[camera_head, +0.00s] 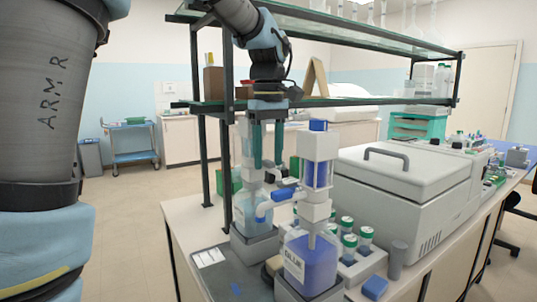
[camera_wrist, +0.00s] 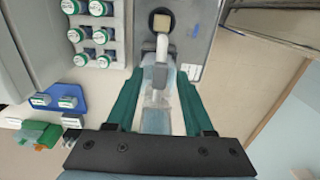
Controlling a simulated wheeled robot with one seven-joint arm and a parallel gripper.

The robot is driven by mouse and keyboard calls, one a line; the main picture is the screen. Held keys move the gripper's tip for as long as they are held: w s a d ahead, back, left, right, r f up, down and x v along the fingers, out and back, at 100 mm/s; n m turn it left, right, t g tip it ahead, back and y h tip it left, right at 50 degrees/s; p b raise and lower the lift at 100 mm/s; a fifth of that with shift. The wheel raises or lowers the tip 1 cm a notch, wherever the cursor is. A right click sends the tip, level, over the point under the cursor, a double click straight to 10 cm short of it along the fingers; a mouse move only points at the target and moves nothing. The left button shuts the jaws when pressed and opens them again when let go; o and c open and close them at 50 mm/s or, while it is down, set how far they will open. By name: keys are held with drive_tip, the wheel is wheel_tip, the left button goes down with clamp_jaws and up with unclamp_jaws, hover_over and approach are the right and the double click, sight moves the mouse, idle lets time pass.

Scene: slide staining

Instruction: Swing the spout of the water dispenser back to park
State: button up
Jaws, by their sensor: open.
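The water dispenser (camera_head: 246,180), a clear bottle with pale liquid and a pale upper body, stands on a grey base behind the blue dispenser in the head view. In the wrist view, its pale spout (camera_wrist: 161,48) points up the picture toward a beige square block (camera_wrist: 161,22). My gripper (camera_head: 267,166) has dark green fingers pointing down near the dispenser's upper part. In the wrist view my gripper (camera_wrist: 158,75) is open, with one finger on each side of the dispenser and gaps visible. Contact cannot be told.
The blue dispenser (camera_head: 309,262), labelled BLUE, stands close in front. Several green-capped jars (camera_head: 347,242) stand to the right, beside a large white machine (camera_head: 405,180). Glass shelves (camera_head: 330,101) on dark posts run above. A blue block (camera_head: 374,287) lies at the front.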

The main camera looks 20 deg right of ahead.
clamp_jaws()
idle(0.3)
idle(1.1)
